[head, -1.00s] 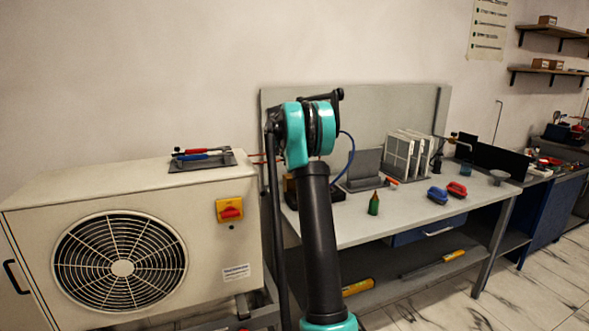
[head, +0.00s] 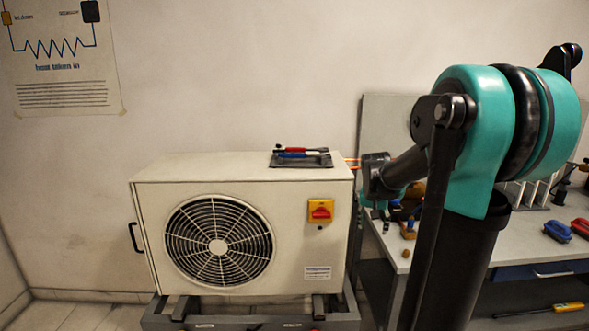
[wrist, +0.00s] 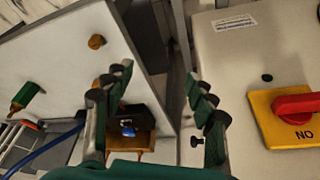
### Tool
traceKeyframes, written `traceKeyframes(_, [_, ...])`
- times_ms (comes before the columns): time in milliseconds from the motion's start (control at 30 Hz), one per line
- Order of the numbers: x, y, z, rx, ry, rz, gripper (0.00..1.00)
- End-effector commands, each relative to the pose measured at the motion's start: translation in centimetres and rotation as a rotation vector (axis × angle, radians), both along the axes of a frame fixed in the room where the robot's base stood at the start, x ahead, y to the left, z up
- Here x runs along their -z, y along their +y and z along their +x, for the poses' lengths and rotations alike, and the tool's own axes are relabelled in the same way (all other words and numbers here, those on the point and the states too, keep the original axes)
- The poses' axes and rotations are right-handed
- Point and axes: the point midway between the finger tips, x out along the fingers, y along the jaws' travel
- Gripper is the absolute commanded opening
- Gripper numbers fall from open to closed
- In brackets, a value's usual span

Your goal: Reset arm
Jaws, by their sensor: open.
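My arm fills the right of the head view, bent at its teal joint, with its dark forearm reaching left. My gripper (head: 382,210) hangs at the right end of the white fan unit (head: 155,225), in front of the workbench, partly hard to make out. In the wrist view my gripper (wrist: 158,80) has its two green-padded fingers spread wide, with nothing between them. The workbench (wrist: 60,55) lies to the left there, and the unit's side with the yellow-plated red switch (wrist: 293,112) lies to the right.
A gauge set with red and blue handles (head: 302,153) lies on a dark plate on the unit. Blue (head: 557,231) and red (head: 581,227) tools rest on the bench.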

Motion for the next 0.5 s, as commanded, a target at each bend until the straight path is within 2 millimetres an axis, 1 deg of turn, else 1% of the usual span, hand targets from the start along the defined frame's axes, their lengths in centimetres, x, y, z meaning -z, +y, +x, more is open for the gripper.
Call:
traceKeyframes(33, [1.0,0.9,-2.6,-0.043,-0.001,0.000,0.56])
traceKeyframes(67, [1.7,1.4,-4.0,-0.071,-0.002,0.002,0.56])
traceKeyframes(100, [2.5,2.0,-6.0,-0.108,-0.003,0.002,0.56])
traceKeyframes(167, [3.9,2.9,-8.9,-0.165,-0.005,0.002,0.56])
traceKeyframes(200, [4.9,3.5,-10.8,-0.203,-0.008,0.003,0.56])
traceKeyframes(267, [6.3,4.3,-13.7,-0.255,-0.012,0.002,0.56])
traceKeyframes(300, [7.3,4.8,-15.5,-0.288,-0.015,0.002,0.56])
traceKeyframes(400, [9.3,5.8,-19.3,-0.363,-0.022,0.000,0.56])
traceKeyframes(500, [10.9,6.4,-22.1,-0.414,-0.027,-0.001,0.56])
